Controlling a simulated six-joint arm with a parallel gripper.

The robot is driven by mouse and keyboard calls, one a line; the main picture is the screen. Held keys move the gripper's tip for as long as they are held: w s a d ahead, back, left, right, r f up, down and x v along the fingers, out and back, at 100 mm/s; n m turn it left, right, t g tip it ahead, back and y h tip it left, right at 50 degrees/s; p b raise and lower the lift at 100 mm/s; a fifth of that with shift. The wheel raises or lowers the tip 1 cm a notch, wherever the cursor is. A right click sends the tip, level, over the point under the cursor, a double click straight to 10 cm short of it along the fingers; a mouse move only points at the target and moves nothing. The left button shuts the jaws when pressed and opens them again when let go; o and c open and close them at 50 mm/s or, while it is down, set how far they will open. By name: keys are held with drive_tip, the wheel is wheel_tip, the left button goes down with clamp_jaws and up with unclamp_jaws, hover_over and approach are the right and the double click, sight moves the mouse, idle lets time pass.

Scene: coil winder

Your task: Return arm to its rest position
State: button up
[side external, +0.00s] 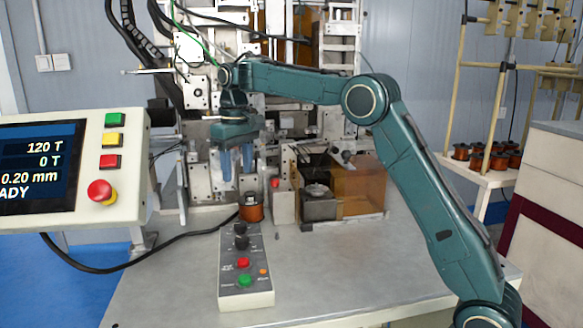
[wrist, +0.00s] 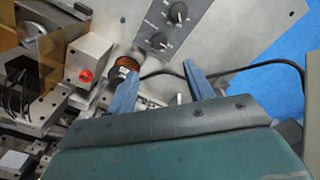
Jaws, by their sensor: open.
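My gripper (side external: 237,167) points down above the work table, in front of the coil winder (side external: 202,100). Its two blue fingers are apart with nothing between them. In the wrist view my gripper (wrist: 162,92) also shows spread fingers, with table and a black cable seen between them. A copper-coloured coil (side external: 251,207) stands upright on the table, below and slightly right of the fingers. In the wrist view the coil (wrist: 123,66) lies beyond the left fingertip, partly hidden by it. The fingers appear apart from the coil.
A control box (side external: 246,268) with knobs and buttons sits at the table's front. A display panel (side external: 72,165) stands at left. A red button block (side external: 284,200) and an amber guarded box (side external: 358,188) are right of the coil. A shelf (side external: 478,172) holds several coils. The table's front right is clear.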

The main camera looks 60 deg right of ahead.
drive_tip(key=s+a+r+t, duration=0.2)
drive_tip(key=s+r, duration=0.1)
drive_tip(key=s, duration=0.6)
drive_tip(key=s+a+r+t, duration=0.1)
drive_tip(key=s+r, duration=0.2)
drive_tip(key=s, duration=0.7)
drive_tip(key=s+a+f+t, duration=0.1)
drive_tip(key=s+f, duration=0.3)
drive_tip(key=s, duration=0.4)
drive_tip(key=s+f+t, duration=0.1)
drive_tip(key=s+f, duration=0.4)
drive_tip(key=s, duration=0.4)
drive_tip(key=shift+a+t, duration=0.3)
drive_tip(key=shift+a, duration=0.05)
drive_tip(key=shift+w, duration=0.1)
